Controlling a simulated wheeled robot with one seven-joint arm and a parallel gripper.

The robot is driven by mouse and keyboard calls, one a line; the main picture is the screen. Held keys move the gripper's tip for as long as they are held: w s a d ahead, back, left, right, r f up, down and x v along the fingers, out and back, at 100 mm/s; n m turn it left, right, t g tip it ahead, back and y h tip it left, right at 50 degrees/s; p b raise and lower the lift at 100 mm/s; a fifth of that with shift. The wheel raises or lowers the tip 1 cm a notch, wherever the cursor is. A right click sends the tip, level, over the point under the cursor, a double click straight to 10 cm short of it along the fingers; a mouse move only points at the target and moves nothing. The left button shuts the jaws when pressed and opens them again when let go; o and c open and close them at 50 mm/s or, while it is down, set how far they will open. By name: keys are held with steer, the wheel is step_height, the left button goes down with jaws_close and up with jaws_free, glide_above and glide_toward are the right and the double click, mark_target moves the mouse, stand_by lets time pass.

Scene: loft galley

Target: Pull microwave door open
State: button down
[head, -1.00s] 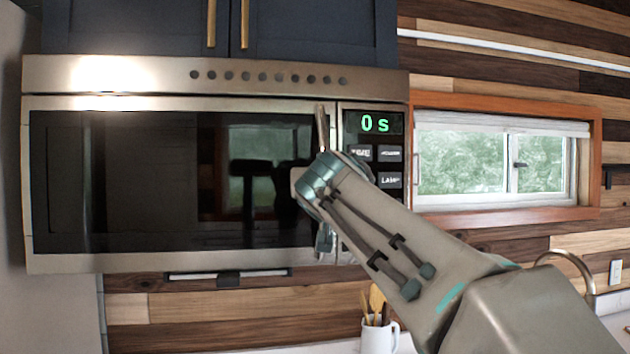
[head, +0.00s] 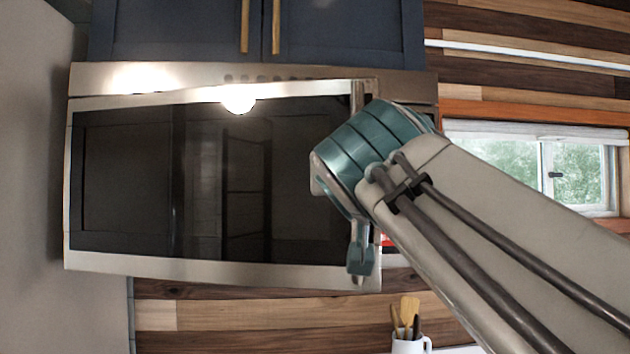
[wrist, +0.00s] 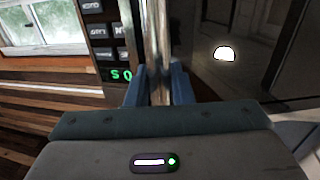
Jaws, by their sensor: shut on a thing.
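The microwave (head: 270,75) is a steel unit under the dark cabinets. Its door (head: 130,185) has dark glass in a steel frame and is partly open, with its right edge swung out toward me. The upright metal handle (head: 357,92) is at the door's right edge; its middle is hidden behind my wrist in the head view. In the wrist view, my gripper (wrist: 157,80) has its two blue fingers either side of the handle (wrist: 157,35) and is shut on it. The control panel (wrist: 107,30) is beside the handle there, mostly hidden by my arm in the head view.
Dark blue cabinets (head: 340,30) with brass handles are directly above. A grey wall (head: 35,160) stands close at the left. A window (head: 575,170) is at the right. A white mug with wooden utensils (head: 408,344) stands below.

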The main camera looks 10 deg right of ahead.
steer(key=c, duration=1.3)
jaws_free()
steer(key=shift+r, duration=0.15)
